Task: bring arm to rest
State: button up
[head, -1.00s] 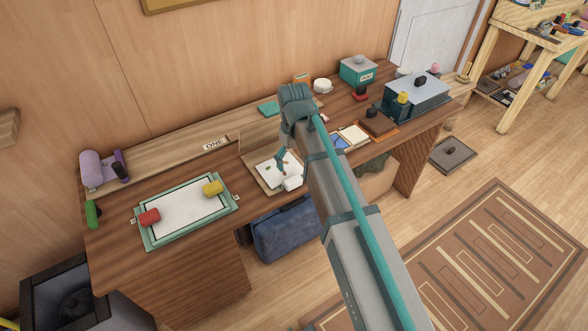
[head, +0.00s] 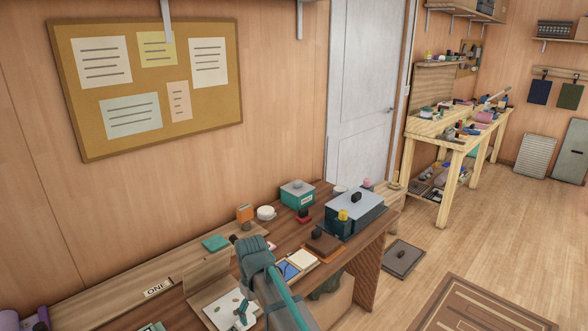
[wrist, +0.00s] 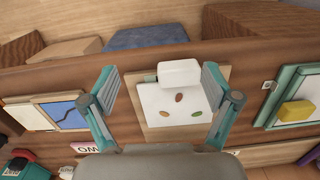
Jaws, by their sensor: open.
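My gripper (wrist: 160,78) is open and empty in the wrist view, one teal finger on each side of a white sheet (wrist: 160,118) on a tan board (wrist: 223,78). A white block (wrist: 179,72) lies at the sheet's edge, between the fingers in the picture. In the head view my gripper (head: 242,314) hangs low over the same sheet (head: 222,309), partly cut off by the bottom edge. My arm reaches in from the bottom. The height above the sheet is hard to tell.
The wooden desk (head: 345,268) holds a blue-grey box (head: 356,214), a teal box (head: 298,194), a brown tray (head: 322,244) and an orange item (head: 245,214). A yellow block (wrist: 295,111) lies on a teal-framed board (wrist: 266,116).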

jog(key=s+d+f+m+g, duration=0.2)
jog(key=s+d+f, duration=0.6)
jog(key=f, duration=0.5)
jog(key=s+d+f+m+g, duration=0.15)
jog(key=s+d+f, duration=0.35)
jog(key=d+f, duration=0.65)
jog(key=s+d+f+m+g, duration=0.1)
jog(key=s+d+f, duration=0.2)
jog(key=s, duration=0.5)
jog(key=s+d+f+m, duration=0.2)
jog(key=s+f, duration=0.3)
jog(key=s, duration=0.4)
jog(key=s+d+f+m+g, duration=0.1)
jog(key=s+d+f, duration=0.3)
jog(key=s, duration=0.5)
jog(key=shift+d+f+m+g, duration=0.25)
jog(key=shift+f+m+g, duration=0.1)
jog(key=shift+f+m, duration=0.1)
